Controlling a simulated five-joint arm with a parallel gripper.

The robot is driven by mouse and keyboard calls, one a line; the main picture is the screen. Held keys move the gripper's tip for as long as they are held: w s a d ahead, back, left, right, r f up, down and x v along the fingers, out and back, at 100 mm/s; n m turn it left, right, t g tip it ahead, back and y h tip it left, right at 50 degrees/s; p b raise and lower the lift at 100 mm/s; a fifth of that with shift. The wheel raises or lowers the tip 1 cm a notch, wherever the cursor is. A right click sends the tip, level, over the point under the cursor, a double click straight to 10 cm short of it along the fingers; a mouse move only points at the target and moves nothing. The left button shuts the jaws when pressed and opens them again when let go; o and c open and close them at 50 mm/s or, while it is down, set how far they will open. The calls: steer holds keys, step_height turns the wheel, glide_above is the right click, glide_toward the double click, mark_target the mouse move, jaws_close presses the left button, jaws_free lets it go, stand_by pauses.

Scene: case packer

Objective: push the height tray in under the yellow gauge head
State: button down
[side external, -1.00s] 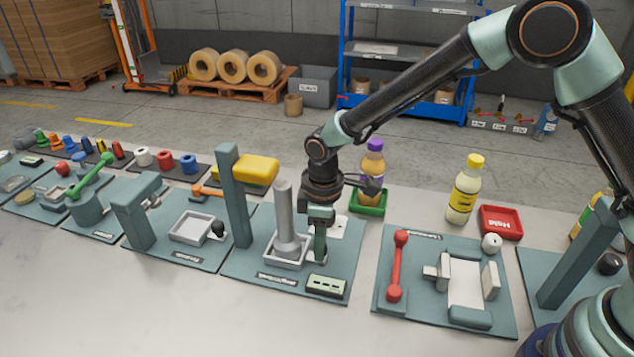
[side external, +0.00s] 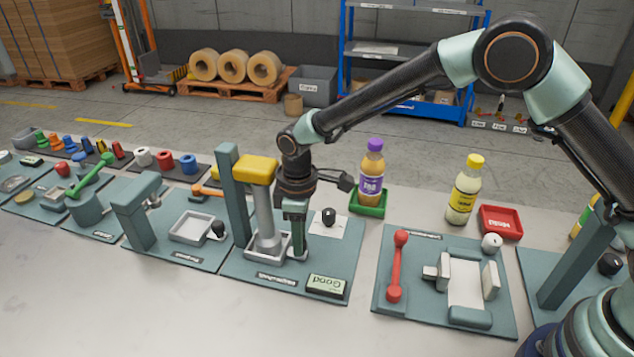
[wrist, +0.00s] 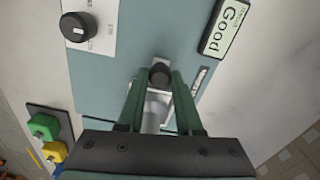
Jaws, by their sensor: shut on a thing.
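The height tray (side external: 267,258) is a light grey square tray on the gauge station's teal plate. A grey bottle-shaped piece (side external: 266,215) stands upright in it. The yellow gauge head (side external: 256,169) sticks out from a teal post (side external: 234,195), and the piece's top is directly below it, seemingly touching. My gripper (side external: 296,252) is at the tray's right side, pointing down. In the wrist view my gripper (wrist: 159,80) has its green fingers shut on the tray's black knob (wrist: 160,72). The tray is mostly hidden there.
The station's display (side external: 327,285) reads "Good"; it also shows in the wrist view (wrist: 225,26). A black dial (side external: 329,216) sits on a white panel behind my gripper. A purple-capped bottle (side external: 371,172) stands in a green tray (side external: 368,203) farther back. A red-handled station (side external: 397,265) lies to the right.

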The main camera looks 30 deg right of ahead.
steer(key=shift+w+a, duration=0.1)
steer(key=shift+a, duration=0.2)
steer(key=c, duration=0.6)
jaws_free()
steer(key=shift+d, duration=0.1)
steer(key=shift+d, duration=0.1)
